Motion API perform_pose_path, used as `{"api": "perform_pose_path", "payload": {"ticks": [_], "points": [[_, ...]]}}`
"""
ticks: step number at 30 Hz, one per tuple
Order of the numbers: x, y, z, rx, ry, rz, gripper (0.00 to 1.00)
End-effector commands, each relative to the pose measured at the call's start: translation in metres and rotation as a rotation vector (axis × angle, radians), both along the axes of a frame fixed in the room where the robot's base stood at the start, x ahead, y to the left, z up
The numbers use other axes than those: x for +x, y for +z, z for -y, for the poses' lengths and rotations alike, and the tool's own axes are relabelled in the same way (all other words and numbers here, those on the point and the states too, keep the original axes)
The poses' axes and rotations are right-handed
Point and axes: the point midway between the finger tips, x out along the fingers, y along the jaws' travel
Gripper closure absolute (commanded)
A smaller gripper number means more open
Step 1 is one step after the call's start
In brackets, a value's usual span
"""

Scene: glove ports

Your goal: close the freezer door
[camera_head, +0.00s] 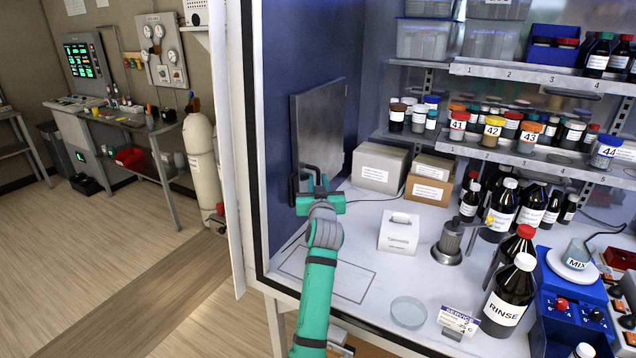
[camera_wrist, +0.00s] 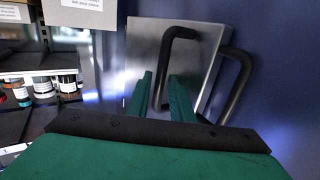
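The freezer door looks to be the brushed-metal panel (camera_head: 322,125) at the blue left wall of the cabinet; it also shows in the wrist view (camera_wrist: 207,58). I cannot tell for sure how far it stands from the wall. A black bar handle (camera_wrist: 178,34) is on its face. A second black bar (camera_wrist: 236,85) shows to its right. My gripper (camera_head: 312,190) is at the panel's lower part, by the handle. In the wrist view, the green fingers (camera_wrist: 164,85) are apart, with the handle's bar appearing between them. Contact is not clear.
Cardboard boxes (camera_head: 380,167) stand right of the panel. A white label box (camera_head: 399,232), a metal device (camera_head: 449,240), a glass dish (camera_head: 408,312) and dark bottles (camera_head: 508,295) are on the bench. Shelves of jars hang above. The bench's front left, with a marked rectangle, is clear.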

Motion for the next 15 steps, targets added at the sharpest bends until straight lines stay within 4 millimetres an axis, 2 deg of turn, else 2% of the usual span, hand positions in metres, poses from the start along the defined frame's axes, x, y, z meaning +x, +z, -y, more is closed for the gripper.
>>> {"api": "perform_pose_path", "payload": {"ticks": [1, 10, 15], "points": [[0.000, 0.001, -0.010, -0.001, 0.014, 0.000, 0.71], [-0.002, 0.000, -0.012, -0.002, 0.016, 0.000, 0.71], [-0.015, 0.000, -0.009, -0.002, 0.015, 0.000, 0.71]]}}
